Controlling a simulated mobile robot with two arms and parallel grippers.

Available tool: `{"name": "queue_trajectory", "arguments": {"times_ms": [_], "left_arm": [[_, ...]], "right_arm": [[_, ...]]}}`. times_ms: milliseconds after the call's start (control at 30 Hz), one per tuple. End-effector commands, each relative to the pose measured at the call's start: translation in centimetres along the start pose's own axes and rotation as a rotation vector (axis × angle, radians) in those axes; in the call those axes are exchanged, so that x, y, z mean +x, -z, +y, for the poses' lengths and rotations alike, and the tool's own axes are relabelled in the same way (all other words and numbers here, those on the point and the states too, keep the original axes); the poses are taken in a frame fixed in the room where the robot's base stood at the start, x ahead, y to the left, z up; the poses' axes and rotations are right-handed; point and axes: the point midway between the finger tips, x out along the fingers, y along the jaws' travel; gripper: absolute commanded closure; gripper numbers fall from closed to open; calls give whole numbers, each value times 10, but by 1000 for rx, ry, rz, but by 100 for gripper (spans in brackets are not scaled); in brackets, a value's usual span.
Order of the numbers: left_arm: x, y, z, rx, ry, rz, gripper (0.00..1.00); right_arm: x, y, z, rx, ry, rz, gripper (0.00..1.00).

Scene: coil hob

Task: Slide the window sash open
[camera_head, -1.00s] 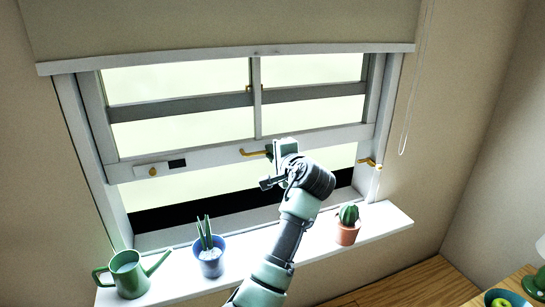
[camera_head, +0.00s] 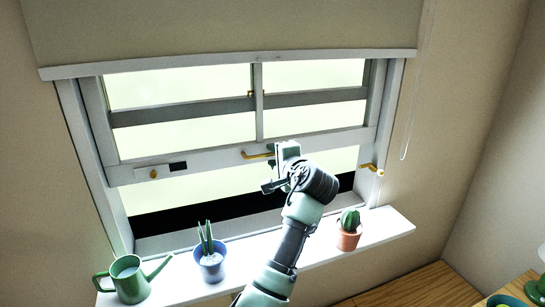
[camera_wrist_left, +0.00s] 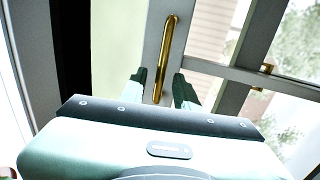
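The window sash (camera_head: 215,158) is a pale frame with a brass handle (camera_head: 257,155) on its bottom rail. It stands partly raised, with a clear opening between the rail and the sill. My left gripper (camera_head: 276,154) is at the right end of the handle. In the left wrist view its two fingers (camera_wrist_left: 161,80) stand apart, one on each side of the brass handle (camera_wrist_left: 166,50), with gaps showing; it is open. The contact in depth cannot be told. My right gripper is not in view.
A green watering can (camera_head: 129,280), a blue plant pot (camera_head: 211,267) and a cactus in a terracotta pot (camera_head: 349,236) stand on the white sill (camera_head: 392,226). A brass latch (camera_head: 371,168) sits on the right of the frame. A blind (camera_head: 230,28) hangs above.

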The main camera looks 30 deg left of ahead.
Motion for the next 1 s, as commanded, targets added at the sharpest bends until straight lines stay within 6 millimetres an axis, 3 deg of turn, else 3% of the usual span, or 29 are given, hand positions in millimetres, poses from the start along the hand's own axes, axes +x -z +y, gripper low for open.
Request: {"name": "queue_trajectory", "arguments": {"times_ms": [400, 1000], "left_arm": [[-62, -1, 2, -3, -1, 0, 68], [-68, -2, 4, -2, -5, -1, 68]], "right_arm": [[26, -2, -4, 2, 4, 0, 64], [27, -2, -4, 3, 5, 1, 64]]}}
